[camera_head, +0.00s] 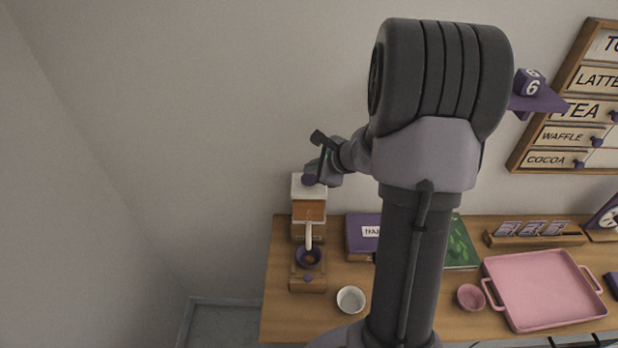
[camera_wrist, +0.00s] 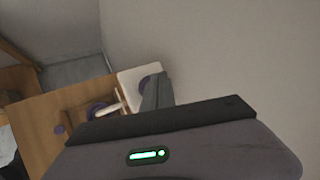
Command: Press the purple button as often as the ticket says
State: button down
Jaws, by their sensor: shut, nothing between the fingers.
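A wooden dispenser (camera_head: 308,209) with a white top and a white lever stands at the left end of the counter. A purple round piece (camera_head: 309,181) shows at its white top, and a smaller purple knob (camera_head: 308,278) is on its front base; I cannot tell which is the button. My gripper (camera_head: 323,168) is shut and empty, close above the white top; contact cannot be told. In the wrist view the purple top piece (camera_wrist: 150,83) is partly behind my grey fingers (camera_wrist: 154,96). No ticket can be made out for certain; a purple block (camera_head: 531,83) reads 6.
A white cup (camera_head: 351,299), a pink bowl (camera_head: 471,297) and a pink tray (camera_head: 540,288) stand on the counter (camera_head: 430,290). A purple box (camera_head: 363,236) is right of the dispenser. A menu board (camera_head: 570,110) hangs at right. The wall left of the dispenser is bare.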

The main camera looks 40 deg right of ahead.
aim_at(312, 179)
jog(key=shift+f+b, duration=0.4)
jog(key=shift+b, duration=0.05)
jog(key=shift+f+b, duration=0.8)
jog(key=shift+b, duration=0.1)
dwell(0.7)
dwell(0.4)
jog(key=shift+r+p, duration=0.9)
jog(key=shift+r, duration=0.35)
notch_tip(312, 179, up, 5)
jog(key=p, duration=0.4)
jog(key=shift+r, duration=0.1)
